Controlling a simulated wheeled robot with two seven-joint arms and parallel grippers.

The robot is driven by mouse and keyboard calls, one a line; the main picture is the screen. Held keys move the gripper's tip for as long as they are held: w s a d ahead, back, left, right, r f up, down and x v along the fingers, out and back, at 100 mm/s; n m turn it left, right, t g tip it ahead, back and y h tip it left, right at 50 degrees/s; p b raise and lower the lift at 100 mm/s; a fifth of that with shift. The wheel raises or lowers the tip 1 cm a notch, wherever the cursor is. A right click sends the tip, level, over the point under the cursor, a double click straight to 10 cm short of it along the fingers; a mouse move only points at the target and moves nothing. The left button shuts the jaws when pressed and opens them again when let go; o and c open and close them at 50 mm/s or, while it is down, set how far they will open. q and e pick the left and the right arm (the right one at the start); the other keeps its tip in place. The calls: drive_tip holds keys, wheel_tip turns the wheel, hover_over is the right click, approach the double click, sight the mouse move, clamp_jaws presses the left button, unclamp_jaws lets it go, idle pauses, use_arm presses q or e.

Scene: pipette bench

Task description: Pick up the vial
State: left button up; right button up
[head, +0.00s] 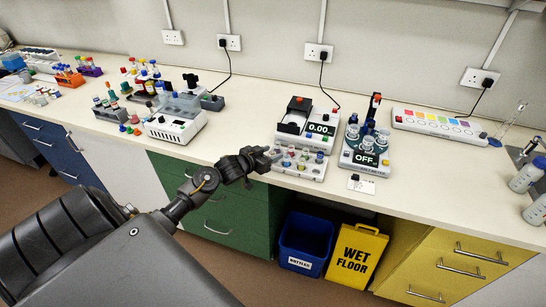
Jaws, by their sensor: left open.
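Several small vials (303,158) with coloured caps stand in a white rack (311,174) near the front edge of the bench. Which of them is the task's vial I cannot tell. My left gripper (272,156) is at the left side of this rack, level with its left end. It is open, and no vial shows between its fingers. The gripper covers part of the rack's left end, and whether it touches a vial there is too small to tell. My right gripper is not in view.
Behind the rack stands a balance (318,128) reading 0.00. To its right is a device marked OFF (366,159) holding clear containers. A white block heater (176,124) and tube racks stand left. Bench space left of the gripper is clear. Bottles (527,175) stand far right.

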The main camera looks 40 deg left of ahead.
use_arm(q)
drive_tip(key=shift+w+f, duration=0.25)
drive_tip(key=shift+w, duration=0.45)
drive_tip(key=shift+s, duration=0.15)
drive_tip(key=shift+c, duration=0.7)
clamp_jaws()
